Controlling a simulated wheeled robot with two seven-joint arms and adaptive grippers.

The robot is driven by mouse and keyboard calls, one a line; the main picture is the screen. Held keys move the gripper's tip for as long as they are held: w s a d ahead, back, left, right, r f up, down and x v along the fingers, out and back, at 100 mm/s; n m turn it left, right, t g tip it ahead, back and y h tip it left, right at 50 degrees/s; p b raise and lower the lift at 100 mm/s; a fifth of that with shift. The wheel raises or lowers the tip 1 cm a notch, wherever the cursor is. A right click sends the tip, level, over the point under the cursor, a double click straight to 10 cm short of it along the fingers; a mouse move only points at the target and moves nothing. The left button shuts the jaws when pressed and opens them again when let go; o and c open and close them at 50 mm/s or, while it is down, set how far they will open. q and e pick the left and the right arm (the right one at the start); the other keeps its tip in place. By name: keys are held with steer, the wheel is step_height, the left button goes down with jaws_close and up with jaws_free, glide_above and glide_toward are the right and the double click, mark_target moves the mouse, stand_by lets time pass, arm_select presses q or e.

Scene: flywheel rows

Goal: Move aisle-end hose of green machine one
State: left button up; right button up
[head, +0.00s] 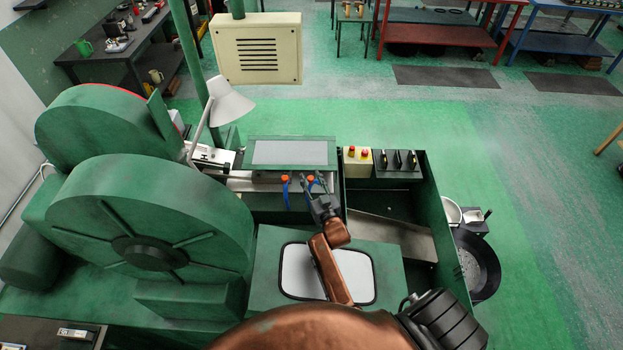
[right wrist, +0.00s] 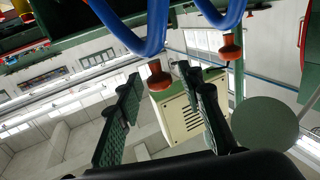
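Two blue hoses with orange-red ends hang at the front of the green machine (head: 150,215). The left hose (head: 286,196) stands apart from my gripper in the head view. The right hose's orange end (head: 311,180) is at my right gripper (head: 314,183), which partly hides that hose. In the right wrist view, my right gripper (right wrist: 160,76) is open. One orange-red end (right wrist: 158,77) appears between its fingertips, with its blue hose (right wrist: 135,38) looping above; I see no finger closed on it. The other end (right wrist: 230,48) is outside the fingers. My left gripper is out of view.
A grey panel (head: 290,153) lies behind the hoses. A control box with red buttons (head: 357,161) and a black switch panel (head: 398,163) stand to the right. A lamp (head: 229,101) leans in from the left. The green aisle floor (head: 520,220) is open at right.

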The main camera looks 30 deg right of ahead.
steer(key=shift+w, duration=0.1)
steer(key=s+a, duration=0.1)
steer(key=s, duration=0.6)
steer(key=shift+s+a, duration=0.25)
steer(key=shift+c, duration=0.4)
